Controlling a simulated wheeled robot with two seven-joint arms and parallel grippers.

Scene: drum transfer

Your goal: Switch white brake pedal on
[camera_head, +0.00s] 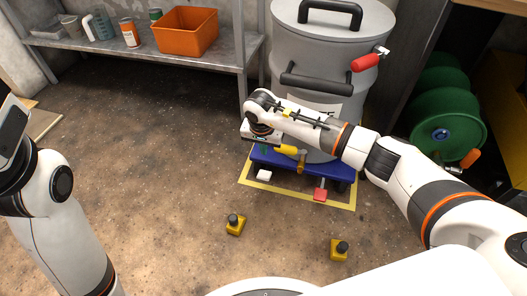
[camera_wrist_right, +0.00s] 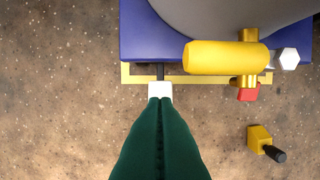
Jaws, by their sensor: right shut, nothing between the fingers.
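The white brake pedal (camera_head: 263,176) sticks out at the front left of the blue dolly (camera_head: 290,162) under the large grey drum (camera_head: 310,55). My right gripper (camera_head: 263,150) hangs above and just behind the pedal in the head view. In the right wrist view its green fingers (camera_wrist_right: 160,102) are shut with nothing between them, and their tips overlap the near edge of the white pedal (camera_wrist_right: 160,89). I cannot tell whether they touch it. A red pedal (camera_head: 320,190) sits at the dolly's front right. My left arm is at the left edge, its fingers out of view.
A yellow floor outline (camera_head: 300,196) surrounds the dolly. Two small yellow blocks with black knobs (camera_head: 235,224) (camera_head: 339,249) stand in front of it. A yellow valve (camera_wrist_right: 225,57) juts from the drum, right of the fingers. The floor to the left is clear.

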